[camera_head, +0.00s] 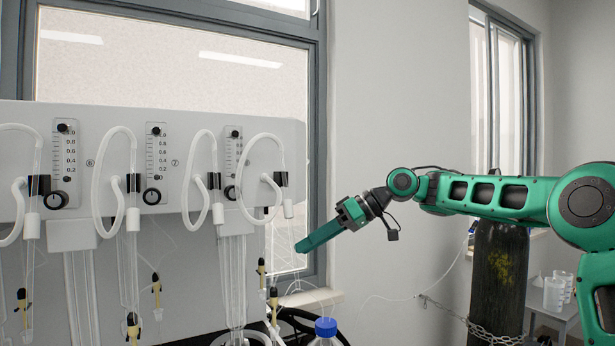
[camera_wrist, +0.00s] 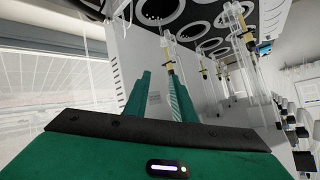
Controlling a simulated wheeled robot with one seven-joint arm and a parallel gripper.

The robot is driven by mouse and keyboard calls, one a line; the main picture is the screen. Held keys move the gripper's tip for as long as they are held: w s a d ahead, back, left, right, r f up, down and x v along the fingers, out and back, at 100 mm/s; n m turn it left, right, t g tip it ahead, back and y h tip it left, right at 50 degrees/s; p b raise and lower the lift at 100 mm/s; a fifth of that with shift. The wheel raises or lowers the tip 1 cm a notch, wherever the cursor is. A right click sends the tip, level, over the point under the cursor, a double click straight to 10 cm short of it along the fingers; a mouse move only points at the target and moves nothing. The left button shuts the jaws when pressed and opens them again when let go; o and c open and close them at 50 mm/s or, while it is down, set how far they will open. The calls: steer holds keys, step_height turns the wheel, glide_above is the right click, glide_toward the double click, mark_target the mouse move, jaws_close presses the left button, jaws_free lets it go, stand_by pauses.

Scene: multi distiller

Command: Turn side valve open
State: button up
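The multi distiller's panel (camera_head: 112,130) stands on the left in the head view, with flow gauges, black knobs (camera_head: 152,196) and clear tubes on its front. I cannot make out for certain which part is the side valve. My gripper (camera_head: 300,245) reaches in from the right, its fingers pointing left and slightly down near the panel's right end. In the wrist view its two green fingers (camera_wrist: 160,82) are apart with nothing between them. The distiller's pale side wall shows just beyond them. A dark, partly cropped part (camera_wrist: 92,8) shows at the top left; I cannot tell what it is.
Glass tubes with yellow and black fittings (camera_head: 273,300) hang below the panel near my gripper. A blue-capped bottle (camera_head: 326,328) stands below it. A dark gas cylinder (camera_head: 499,275) with a chain is behind my arm. A window (camera_head: 310,110) lies behind the distiller.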

steer(key=s+d+r+n+g+y, duration=0.1)
steer(key=d+r+n+y, duration=0.3)
steer(key=r, duration=0.5)
steer(key=d+r+n+g+y, duration=0.1)
steer(key=d+r+n+y, duration=0.2)
steer(key=d+r, duration=0.4)
steer(key=a+r, duration=0.1)
steer(key=a, duration=1)
steer(key=shift+s+a, duration=0.15)
steer(key=shift+a, duration=0.1)
steer(key=shift+r, duration=0.1)
jaws_close()
